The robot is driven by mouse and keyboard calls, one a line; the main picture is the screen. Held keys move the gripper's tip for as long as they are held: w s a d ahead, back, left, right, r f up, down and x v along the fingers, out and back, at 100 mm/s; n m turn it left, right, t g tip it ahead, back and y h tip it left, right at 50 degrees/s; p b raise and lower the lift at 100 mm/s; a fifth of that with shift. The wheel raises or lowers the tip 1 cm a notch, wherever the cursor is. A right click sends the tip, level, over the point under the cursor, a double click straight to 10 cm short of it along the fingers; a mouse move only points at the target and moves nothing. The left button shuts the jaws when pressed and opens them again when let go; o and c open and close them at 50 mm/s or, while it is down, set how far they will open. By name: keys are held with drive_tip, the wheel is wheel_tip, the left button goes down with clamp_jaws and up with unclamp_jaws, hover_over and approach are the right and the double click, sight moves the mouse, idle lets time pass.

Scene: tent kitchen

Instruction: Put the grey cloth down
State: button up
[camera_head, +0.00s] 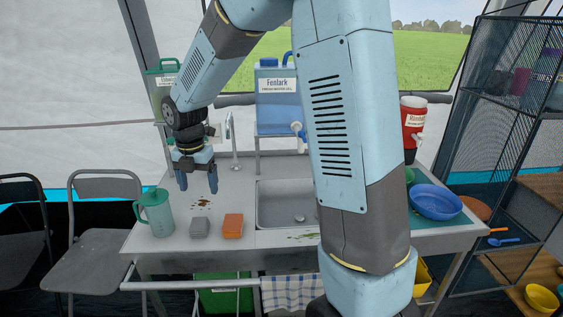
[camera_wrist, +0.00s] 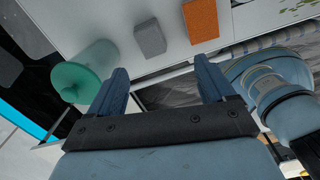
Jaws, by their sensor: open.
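A small grey block-like piece (camera_head: 200,228), which looks like the folded grey cloth, lies on the counter's front left part. It also shows in the wrist view (camera_wrist: 150,38), flat on the counter and apart from the fingers. My gripper (camera_head: 198,189) points down over the counter's left part, its two blue fingers apart. In the wrist view my gripper (camera_wrist: 163,72) is open, with nothing between the fingers.
An orange sponge (camera_head: 233,226) lies just right of the grey piece. A teal jug (camera_head: 157,213) stands to its left. The sink (camera_head: 286,203) is further right, and a checked towel (camera_head: 290,292) hangs on the front rail. Brown crumbs or stains (camera_head: 201,203) mark the counter behind.

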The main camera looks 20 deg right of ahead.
drive_tip(key=s+d+r+m+t, duration=0.3)
drive_tip(key=s+d+r+m, duration=0.8)
drive_tip(key=m, duration=0.3)
drive_tip(key=s+d+r+m+t, duration=0.1)
drive_tip(key=s+d+r+m, duration=0.1)
drive_tip(key=s+m, duration=0.4)
drive_tip(key=s+d+r+m+t, duration=0.1)
drive_tip(key=s+d+r+m, duration=0.1)
drive_tip(key=s+m, duration=0.5)
drive_tip(key=shift+s+d+r+m, duration=0.35)
drive_tip(key=shift+d+m, duration=0.35)
drive_tip(key=shift+m, duration=0.6)
drive_tip(key=shift+c, duration=0.2)
